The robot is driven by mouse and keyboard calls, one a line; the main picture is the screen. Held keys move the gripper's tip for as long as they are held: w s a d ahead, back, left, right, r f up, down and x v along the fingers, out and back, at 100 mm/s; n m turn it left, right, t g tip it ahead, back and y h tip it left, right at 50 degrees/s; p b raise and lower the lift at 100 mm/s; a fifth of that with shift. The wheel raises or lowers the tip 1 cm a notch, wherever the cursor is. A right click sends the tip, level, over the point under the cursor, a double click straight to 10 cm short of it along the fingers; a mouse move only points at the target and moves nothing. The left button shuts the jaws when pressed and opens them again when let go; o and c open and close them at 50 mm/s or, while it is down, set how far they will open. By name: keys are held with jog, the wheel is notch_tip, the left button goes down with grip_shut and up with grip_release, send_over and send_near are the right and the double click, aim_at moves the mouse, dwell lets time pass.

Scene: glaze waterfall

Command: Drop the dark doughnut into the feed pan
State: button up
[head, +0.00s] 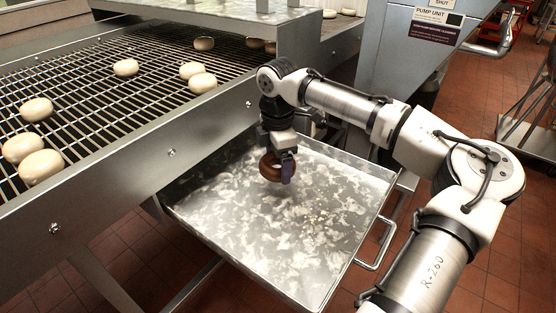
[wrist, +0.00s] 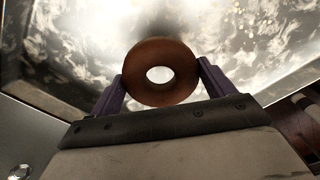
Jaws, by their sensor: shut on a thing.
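The dark doughnut (head: 268,168) is brown and ring-shaped. My gripper (head: 279,168) is shut on it and holds it over a wide metal pan with smeared white glaze (head: 300,260), which appears to be the feed pan. In the wrist view the doughnut (wrist: 160,72) sits between the two purple fingers of my gripper (wrist: 160,80), its hole facing the camera. The pan's glaze-streaked floor (wrist: 60,45) shows behind it. The doughnut seems clear of the pan floor, but the exact height is hard to tell.
A wire conveyor (head: 100,95) on the left carries several pale doughnuts (head: 40,165). Its steel side rail (head: 150,150) runs along the pan's left side. A metal hood (head: 240,20) stands over the conveyor's far part. The pan has a handle (head: 378,248) at its right. Red tile floor lies around.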

jog(key=shift+f+b, duration=0.4)
jog(key=shift+f, duration=0.4)
jog(key=o, duration=0.9)
jog(key=shift+r, duration=0.1)
